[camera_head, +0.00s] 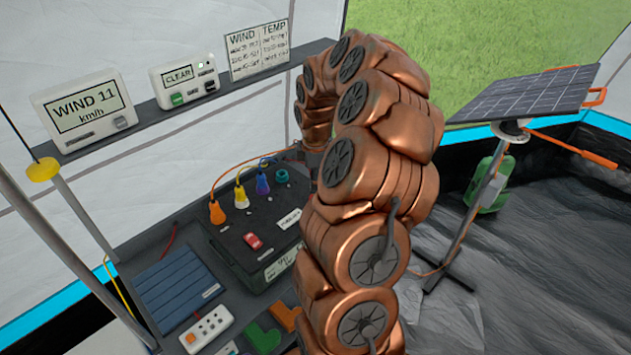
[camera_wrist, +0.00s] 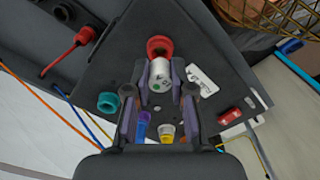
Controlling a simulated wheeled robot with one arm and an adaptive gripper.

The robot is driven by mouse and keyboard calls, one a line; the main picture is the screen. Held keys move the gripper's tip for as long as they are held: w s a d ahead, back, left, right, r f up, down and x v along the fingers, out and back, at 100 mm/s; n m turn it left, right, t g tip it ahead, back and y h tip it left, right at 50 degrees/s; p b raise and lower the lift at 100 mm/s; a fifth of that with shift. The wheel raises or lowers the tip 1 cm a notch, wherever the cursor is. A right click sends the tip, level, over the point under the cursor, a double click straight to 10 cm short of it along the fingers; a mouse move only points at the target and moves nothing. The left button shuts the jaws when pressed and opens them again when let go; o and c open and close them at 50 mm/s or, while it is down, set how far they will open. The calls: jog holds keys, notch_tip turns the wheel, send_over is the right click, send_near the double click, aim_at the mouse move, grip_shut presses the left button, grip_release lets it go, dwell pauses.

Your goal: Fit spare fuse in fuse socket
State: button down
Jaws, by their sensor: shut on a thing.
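A white-silver cylinder (camera_wrist: 160,79), which I take to be the spare fuse, is between the fingers of my gripper (camera_wrist: 159,88) in the wrist view. The fingers are shut on it. A red ring-shaped socket (camera_wrist: 160,44), likely the fuse socket, is on the black box (camera_wrist: 118,70) just beyond the fuse. The fuse's far end overlaps the red ring's near edge in the picture. I cannot tell whether it is inside the ring or above it. In the head view the black box (camera_head: 233,240) shows, but my arm hides my gripper, the fuse and the red ring.
A teal ring (camera_head: 281,176) and blue (camera_head: 262,184), yellow (camera_head: 240,197) and orange (camera_head: 217,213) plugs with cables stand along the box's back. A red switch (camera_head: 253,241) is on its top. A blue panel (camera_head: 178,289) and a power strip (camera_head: 207,330) lie nearby.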

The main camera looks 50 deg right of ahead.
jog(key=shift+f+b, duration=0.9)
jog(key=shift+f, duration=0.55)
jog(key=c, duration=0.9)
grip_release()
jog(key=shift+r, duration=0.15)
notch_tip(320, 180, up, 12)
jog(key=shift+f, duration=0.1)
